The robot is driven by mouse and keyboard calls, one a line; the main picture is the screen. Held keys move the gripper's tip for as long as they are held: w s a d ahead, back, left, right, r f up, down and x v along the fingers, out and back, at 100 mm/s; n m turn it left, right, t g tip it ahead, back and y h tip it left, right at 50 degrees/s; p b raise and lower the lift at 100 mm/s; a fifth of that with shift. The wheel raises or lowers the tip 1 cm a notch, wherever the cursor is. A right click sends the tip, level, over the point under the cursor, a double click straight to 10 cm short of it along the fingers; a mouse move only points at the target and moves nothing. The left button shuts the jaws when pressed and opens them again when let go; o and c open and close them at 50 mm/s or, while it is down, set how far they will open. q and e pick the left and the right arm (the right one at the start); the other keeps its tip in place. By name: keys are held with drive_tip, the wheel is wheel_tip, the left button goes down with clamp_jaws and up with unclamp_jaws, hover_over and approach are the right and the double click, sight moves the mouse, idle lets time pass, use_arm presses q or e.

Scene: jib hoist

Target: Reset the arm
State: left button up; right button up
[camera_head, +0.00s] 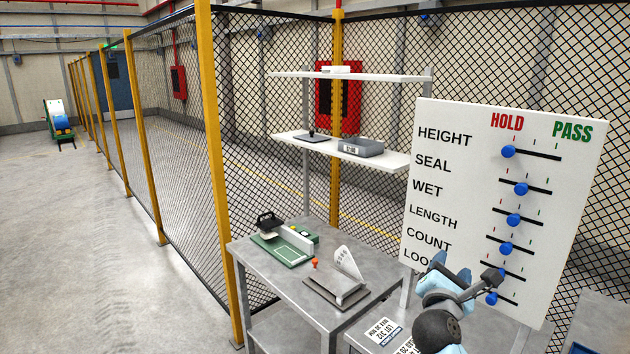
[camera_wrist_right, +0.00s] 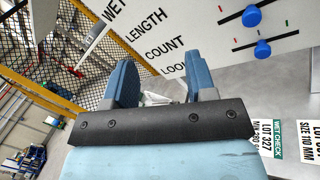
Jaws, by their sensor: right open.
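My right gripper (camera_head: 452,270) is in front of the lower left part of a white board (camera_head: 455,190), by the COUNT and LOOK rows. Its two blue fingers are apart, with nothing held between them. In the right wrist view the open fingers (camera_wrist_right: 161,82) point past the board's lower edge. The HEIGHT knob (camera_head: 508,151) is at the HOLD end of its slot. The SEAL knob (camera_head: 521,189), WET knob (camera_head: 514,219) and LENGTH knob (camera_head: 506,248) sit near mid-slot. My wrist partly covers the lower rows. My left gripper is not in view.
A grey table (camera_head: 260,250) left of the board holds a green fixture (camera_head: 280,250) and a grey plate device (camera_head: 335,290). White shelves (camera_head: 350,77) stand behind. Printed labels (camera_head: 382,331) lie below my right gripper. A mesh fence with yellow posts (camera_head: 215,170) runs left; open floor lies beyond.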

drive_tip(key=s+a+f+m+g+y+p, duration=0.1)
drive_tip(key=s+a+f+m+y, duration=0.15)
drive_tip(key=s+f, duration=0.4)
drive_tip(key=s+a+f+m+g+y, duration=0.1)
drive_tip(key=s+f+m+y, duration=0.25)
drive_tip(key=f, duration=0.55)
drive_tip(key=s+a+f+m+g+y+p, duration=0.1)
drive_tip(key=s+f+m+y, duration=0.2)
drive_tip(key=f, duration=0.4)
drive_tip(key=s+a+f+m+g+y, duration=0.1)
drive_tip(key=s+f+m, duration=0.4)
drive_tip(key=s, duration=0.5)
drive_tip(key=s+a+f+m+g+y, duration=0.1)
drive_tip(key=s+a+f+m+y, duration=0.1)
drive_tip(key=s+f+m, duration=0.3)
drive_tip(key=s+a+m+p, duration=0.1)
drive_tip(key=s+m, duration=0.1)
drive_tip(key=s, duration=0.2)
drive_tip(key=shift+s+f+g+y, duration=0.15)
drive_tip(key=shift+s+g+y, duration=0.25)
drive_tip(key=shift+a, duration=0.1)
drive_tip(key=shift+c, duration=0.7)
